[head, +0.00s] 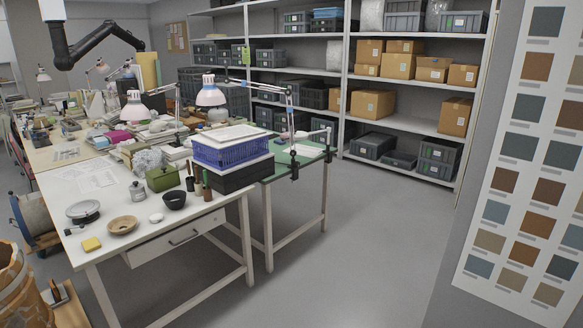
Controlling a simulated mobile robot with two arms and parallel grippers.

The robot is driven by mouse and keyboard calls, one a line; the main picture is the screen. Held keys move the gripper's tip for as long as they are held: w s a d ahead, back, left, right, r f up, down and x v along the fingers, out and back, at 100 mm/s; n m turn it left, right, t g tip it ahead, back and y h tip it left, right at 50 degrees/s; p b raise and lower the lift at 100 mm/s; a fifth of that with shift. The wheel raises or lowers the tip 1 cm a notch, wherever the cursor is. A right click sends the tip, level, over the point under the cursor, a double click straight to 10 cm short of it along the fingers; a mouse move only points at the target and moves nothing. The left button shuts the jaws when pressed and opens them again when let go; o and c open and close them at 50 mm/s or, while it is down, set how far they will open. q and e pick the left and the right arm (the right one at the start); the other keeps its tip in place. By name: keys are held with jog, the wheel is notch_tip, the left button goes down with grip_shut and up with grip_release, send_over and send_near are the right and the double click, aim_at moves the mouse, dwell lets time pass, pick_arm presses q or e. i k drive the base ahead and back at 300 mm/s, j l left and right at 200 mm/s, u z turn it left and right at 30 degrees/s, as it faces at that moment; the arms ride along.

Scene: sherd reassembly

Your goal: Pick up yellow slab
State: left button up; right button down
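A small yellow slab (91,244) lies flat near the front left corner of the white table. It looks like a block or sponge, and nothing covers it. My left arm, black and bent, comes in at the top left. Its far end is high above the back of the workbenches, well away from the yellow slab. The fingers there are too small and dark to make out. My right gripper does not show.
A wooden bowl (123,225), dark bowl (174,200) and round grey device (83,211) stand near the slab. A blue crate (231,148) and desk lamp (210,92) stand farther back. Grey floor (330,265) is clear; a colour chart wall (530,180) is right.

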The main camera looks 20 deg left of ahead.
aim_at(89, 245)
jog(key=i+j+u, duration=0.25)
jog(key=i+u, duration=0.15)
jog(key=i, duration=0.15)
jog(key=i+u, duration=0.4)
jog(key=i, duration=0.2)
jog(key=i+l+u, duration=0.1)
jog(key=i+u, duration=0.3)
jog(key=i, duration=0.15)
jog(key=i+l+u, duration=0.4)
jog(key=i, duration=0.15)
jog(key=i+j, duration=0.05)
jog(key=j, duration=0.05)
